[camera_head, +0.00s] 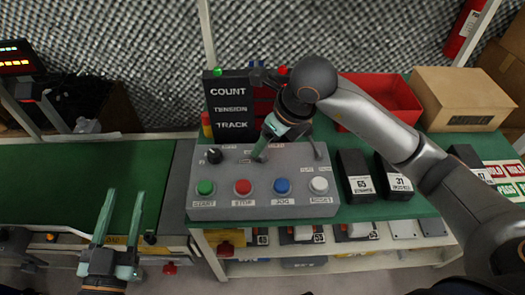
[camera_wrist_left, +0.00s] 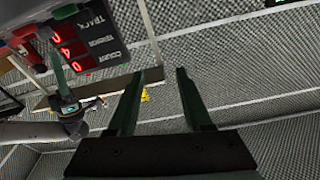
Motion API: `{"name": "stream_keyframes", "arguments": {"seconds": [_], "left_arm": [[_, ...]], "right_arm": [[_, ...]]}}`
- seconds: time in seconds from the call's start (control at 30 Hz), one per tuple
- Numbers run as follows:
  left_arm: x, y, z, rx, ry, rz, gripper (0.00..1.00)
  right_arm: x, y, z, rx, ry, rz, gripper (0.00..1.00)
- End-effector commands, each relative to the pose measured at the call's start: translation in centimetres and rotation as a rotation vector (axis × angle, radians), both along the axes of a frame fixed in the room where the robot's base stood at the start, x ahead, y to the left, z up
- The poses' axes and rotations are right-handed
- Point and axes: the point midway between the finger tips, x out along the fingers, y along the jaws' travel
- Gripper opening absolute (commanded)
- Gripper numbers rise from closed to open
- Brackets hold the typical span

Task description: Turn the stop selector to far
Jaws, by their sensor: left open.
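The grey control panel (camera_head: 230,180) stands on the green bench with a row of green, red, blue and white buttons at its front. A black knob (camera_head: 214,155) sits at its upper left and a small lever (camera_head: 317,150) at its upper right. My right gripper (camera_head: 260,156) points down at the panel's upper middle and hides what is under it. I cannot tell whether it touches a control, or which control is the stop selector. It also shows in the left wrist view (camera_wrist_left: 58,72). My left gripper (camera_head: 125,191) is open and empty, left of the panel.
A black display (camera_head: 230,108) reading COUNT, TENSION and TRACK stands behind the panel. Black labelled blocks (camera_head: 354,177) stand to its right. A red bin (camera_head: 385,98) and cardboard box (camera_head: 465,98) are behind. The green conveyor belt (camera_head: 60,180) at left is clear.

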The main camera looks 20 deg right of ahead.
Motion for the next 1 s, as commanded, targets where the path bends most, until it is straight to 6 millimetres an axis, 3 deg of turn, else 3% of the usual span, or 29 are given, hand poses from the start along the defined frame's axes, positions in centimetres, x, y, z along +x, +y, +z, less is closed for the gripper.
{"name": "stream_keyframes", "arguments": {"seconds": [0.1,0.3,0.73,1.0], "left_arm": [[-0.3,-0.2,2.3,0.000,-0.103,-0.014,0.50],[-1.0,-0.4,5.2,0.000,-0.223,-0.032,0.50],[-1.4,-0.5,6.4,-0.001,-0.272,-0.040,0.50],[-1.3,-0.5,6.3,-0.001,-0.271,-0.040,0.50]], "right_arm": [[0.6,0.4,-2.0,0.002,0.004,-0.001,0.72],[1.3,0.8,-3.9,0.002,0.003,0.000,0.72],[1.6,0.9,-4.5,0.001,0.000,0.000,0.72],[1.6,0.9,-4.5,0.001,0.000,0.000,0.44]]}}
